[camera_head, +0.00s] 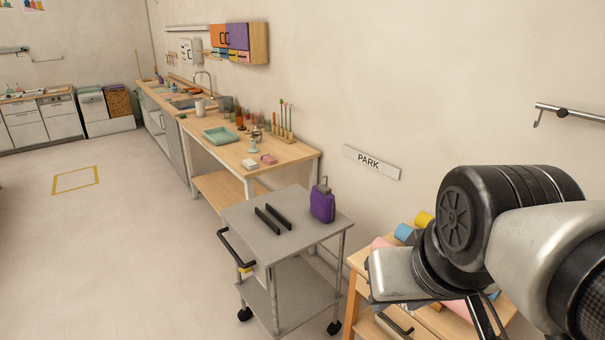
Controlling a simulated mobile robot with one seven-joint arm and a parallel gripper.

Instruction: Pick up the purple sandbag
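The purple sandbag (322,206) stands upright on the top of a grey wheeled cart (245,225), near the back right edge. It has a grey clip or handle on its top. My arm fills the lower right of the view, well to the right of the sandbag and apart from it. Dark narrow parts that look like my gripper (484,318) show below the arm, cut off by the bottom edge. Whether they are open or shut cannot be made out. Nothing touches the sandbag.
A wooden stand (357,292) with coloured rolls is right of the cart, partly behind my arm. A workbench (290,153) holds a green tray (220,136) and bottles. Floor at left is clear.

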